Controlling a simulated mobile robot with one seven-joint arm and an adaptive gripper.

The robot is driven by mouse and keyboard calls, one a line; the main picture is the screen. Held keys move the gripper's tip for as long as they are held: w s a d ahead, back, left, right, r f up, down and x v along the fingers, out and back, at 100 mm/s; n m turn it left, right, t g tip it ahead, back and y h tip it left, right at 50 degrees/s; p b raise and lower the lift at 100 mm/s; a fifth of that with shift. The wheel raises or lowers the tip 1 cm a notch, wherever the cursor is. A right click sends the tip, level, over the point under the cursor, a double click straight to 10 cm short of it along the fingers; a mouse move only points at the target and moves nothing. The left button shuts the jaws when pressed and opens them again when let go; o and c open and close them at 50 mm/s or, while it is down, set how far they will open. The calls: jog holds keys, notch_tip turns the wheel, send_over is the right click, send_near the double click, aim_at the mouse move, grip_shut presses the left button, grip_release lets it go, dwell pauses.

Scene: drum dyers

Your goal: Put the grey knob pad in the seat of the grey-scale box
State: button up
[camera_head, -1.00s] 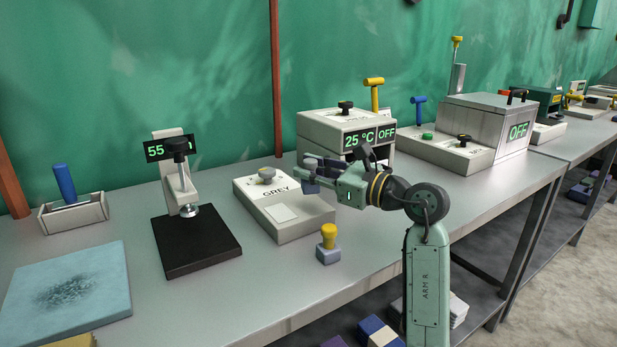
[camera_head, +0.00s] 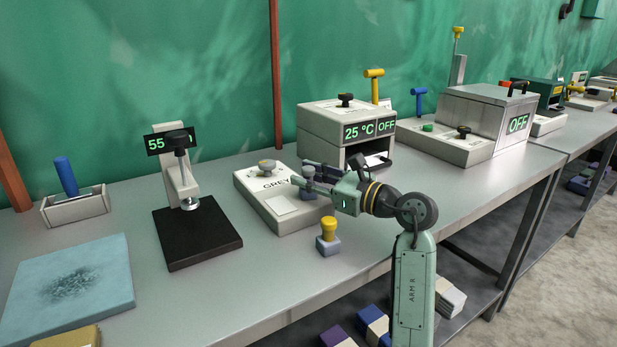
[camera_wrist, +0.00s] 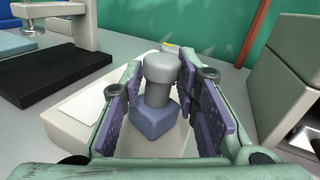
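The grey knob pad (camera_wrist: 158,90), a grey knob on a blue-grey block, stands upright at the right part of the grey-scale box (camera_wrist: 75,130). In the head view the pad (camera_head: 308,195) is partly covered by my gripper (camera_head: 308,180). The box (camera_head: 270,195) carries the word GREY, a dial and a pale square. My gripper (camera_wrist: 168,105) is open, its fingers on either side of the pad, with a visible gap on the right side. The seat is hidden under the pad, so I cannot tell if the pad is fully down in it.
A yellow-knobbed pad (camera_head: 328,237) stands on the table in front of the box. A black-based press (camera_head: 195,235) stands at left, and an oven-like unit (camera_head: 345,130) stands close behind my gripper. Some bare table (camera_head: 250,290) lies in front.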

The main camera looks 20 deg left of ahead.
jog(key=shift+o, duration=1.2)
jog(key=shift+r, duration=0.25)
jog(key=b+v, duration=0.2)
jog(key=v, duration=1)
jog(key=shift+f+b, duration=0.1)
jog(key=shift+b, duration=0.2)
